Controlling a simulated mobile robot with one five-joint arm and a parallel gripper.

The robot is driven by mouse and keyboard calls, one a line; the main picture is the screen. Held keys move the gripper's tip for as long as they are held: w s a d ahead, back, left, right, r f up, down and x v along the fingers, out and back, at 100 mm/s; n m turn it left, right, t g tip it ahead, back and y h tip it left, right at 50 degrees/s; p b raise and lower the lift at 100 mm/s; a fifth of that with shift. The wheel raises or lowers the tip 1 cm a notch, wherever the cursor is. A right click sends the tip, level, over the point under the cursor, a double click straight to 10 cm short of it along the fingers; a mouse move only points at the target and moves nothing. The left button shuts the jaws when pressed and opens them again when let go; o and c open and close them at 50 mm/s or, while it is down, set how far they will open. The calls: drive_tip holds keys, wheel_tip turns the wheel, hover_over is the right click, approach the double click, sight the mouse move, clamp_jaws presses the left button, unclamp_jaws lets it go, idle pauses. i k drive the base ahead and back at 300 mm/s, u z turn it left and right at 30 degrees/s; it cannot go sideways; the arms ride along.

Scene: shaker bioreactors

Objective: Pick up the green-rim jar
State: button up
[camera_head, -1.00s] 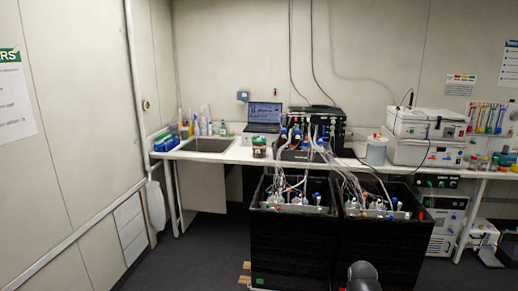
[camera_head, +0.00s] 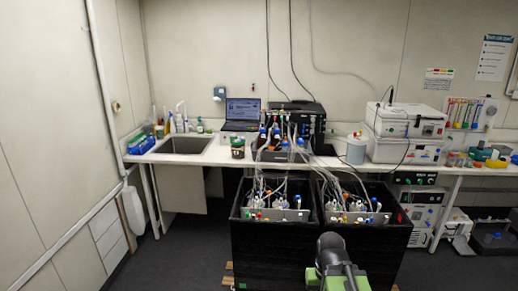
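A small jar with a green rim (camera_head: 238,147) stands upright on the white bench, left of centre, between the sink and the tubed equipment. It is small in the picture, with a dark reddish band below the rim. Part of my arm, dark grey and green, rises at the bottom of the picture in front of the black boxes, well short of the bench. The fingers of my gripper do not show.
Two large black boxes (camera_head: 273,250) with bottles and tubing stand before the bench (camera_head: 208,158). A sink (camera_head: 183,146), laptop (camera_head: 241,113) and white container (camera_head: 356,149) are on it. White stacked instruments (camera_head: 404,133) are right. Floor is clear at left.

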sight(237, 147)
drive_tip(key=u, duration=0.4)
drive_tip(key=i, duration=1.8)
drive_tip(key=u, duration=1.65)
drive_tip(key=i, duration=1.55)
drive_tip(key=z, duration=0.4)
drive_tip(key=i, duration=1.5)
drive_tip(key=z, duration=1.35)
drive_tip(key=i, duration=1.75)
drive_tip(key=z, duration=0.4)
